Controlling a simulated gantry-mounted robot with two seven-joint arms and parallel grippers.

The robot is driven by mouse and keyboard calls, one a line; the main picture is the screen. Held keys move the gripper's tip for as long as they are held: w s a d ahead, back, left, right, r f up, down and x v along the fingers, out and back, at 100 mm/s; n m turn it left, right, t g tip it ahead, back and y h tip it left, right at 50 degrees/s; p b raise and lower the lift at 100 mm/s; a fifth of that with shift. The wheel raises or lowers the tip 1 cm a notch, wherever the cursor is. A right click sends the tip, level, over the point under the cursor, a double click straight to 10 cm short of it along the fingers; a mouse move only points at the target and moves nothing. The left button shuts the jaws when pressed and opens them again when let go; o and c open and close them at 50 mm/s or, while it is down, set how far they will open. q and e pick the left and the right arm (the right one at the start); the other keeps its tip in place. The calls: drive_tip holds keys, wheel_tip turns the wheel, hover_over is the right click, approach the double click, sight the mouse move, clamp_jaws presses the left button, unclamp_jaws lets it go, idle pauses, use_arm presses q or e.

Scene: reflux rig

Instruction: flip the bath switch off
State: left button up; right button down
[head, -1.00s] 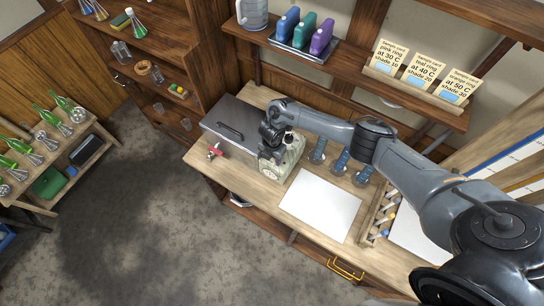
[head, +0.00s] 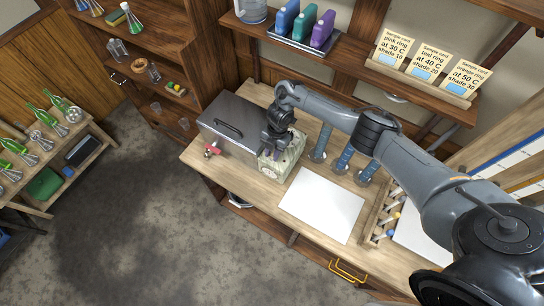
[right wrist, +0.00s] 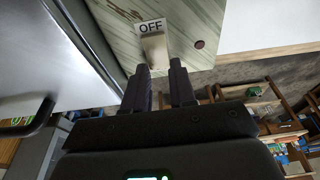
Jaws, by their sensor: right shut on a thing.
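The steel bath (head: 225,123) with a dark lid handle stands at the back left of the bench. A pale greenish box (head: 292,160) stands against its right side. In the right wrist view the box face (right wrist: 190,22) carries an "OFF" label with a beige switch lever (right wrist: 154,48) below it. My right gripper (head: 272,152) is at the box; in the wrist view its fingers (right wrist: 160,72) are closed on the lever, with the tips at its lower end. The arm hides part of the box in the head view. My left gripper is not in view.
A red valve (head: 212,151) sticks out at the bath's front. Several blue glass columns (head: 343,160) stand right of the box. A white sheet (head: 322,204) lies on the bench, with a wooden rack (head: 384,215) beyond it. A shelf with sample cards (head: 427,65) hangs above.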

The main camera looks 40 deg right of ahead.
drive_tip(key=c, duration=0.9)
unclamp_jaws()
drive_tip(key=shift+r, duration=0.1)
drive_tip(key=shift+r, duration=0.25)
drive_tip(key=p+v, duration=0.2)
drive_tip(key=v, duration=0.8)
drive_tip(key=shift+w+d, duration=0.1)
drive_tip(key=shift+d, duration=0.15)
